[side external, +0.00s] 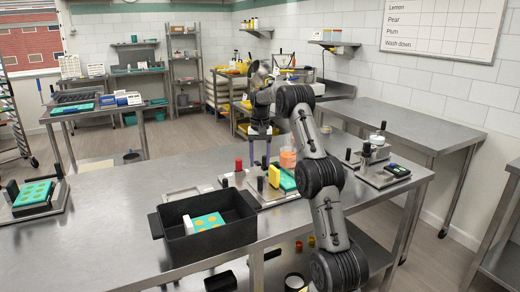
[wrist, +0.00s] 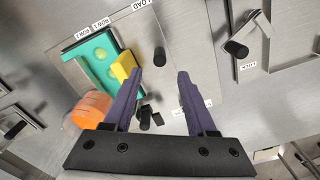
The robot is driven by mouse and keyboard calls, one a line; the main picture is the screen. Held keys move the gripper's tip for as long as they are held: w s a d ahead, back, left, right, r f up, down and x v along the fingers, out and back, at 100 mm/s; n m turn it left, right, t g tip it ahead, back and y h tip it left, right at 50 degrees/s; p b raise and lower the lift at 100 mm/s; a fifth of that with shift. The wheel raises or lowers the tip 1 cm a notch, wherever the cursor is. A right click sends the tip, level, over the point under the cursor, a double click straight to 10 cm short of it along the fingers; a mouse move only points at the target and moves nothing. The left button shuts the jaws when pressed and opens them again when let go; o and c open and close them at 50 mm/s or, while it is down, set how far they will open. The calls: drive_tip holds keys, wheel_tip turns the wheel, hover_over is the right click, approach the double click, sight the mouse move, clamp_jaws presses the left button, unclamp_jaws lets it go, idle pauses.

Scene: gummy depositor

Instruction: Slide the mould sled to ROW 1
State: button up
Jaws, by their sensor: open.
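The teal mould (wrist: 97,65) with light round cavities lies at the left of the wrist view on a grey metal plate, a yellow block (wrist: 123,66) at its right edge. The mould also shows in the side view (side external: 287,181), partly behind my arm. The sled under it is hard to tell from the plate. My gripper (wrist: 160,73) is open and empty, purple fingers pointing down; its left fingertip looks close to the yellow block. A black upright knob (wrist: 159,54) shows just beyond the fingertips. In the side view my gripper (side external: 259,163) hangs over the station.
ROW labels (wrist: 92,27) and a LOAD label (wrist: 141,4) line the plate's edge; which ROW label is which is unclear. An orange container (wrist: 90,110) stands near the mould. Another black knob (wrist: 237,48) is at right. A black bin (side external: 208,240) stands in front.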

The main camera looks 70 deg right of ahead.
wheel_tip(320, 180, up, 5)
drive_tip(key=shift+f, duration=0.1)
idle(0.5)
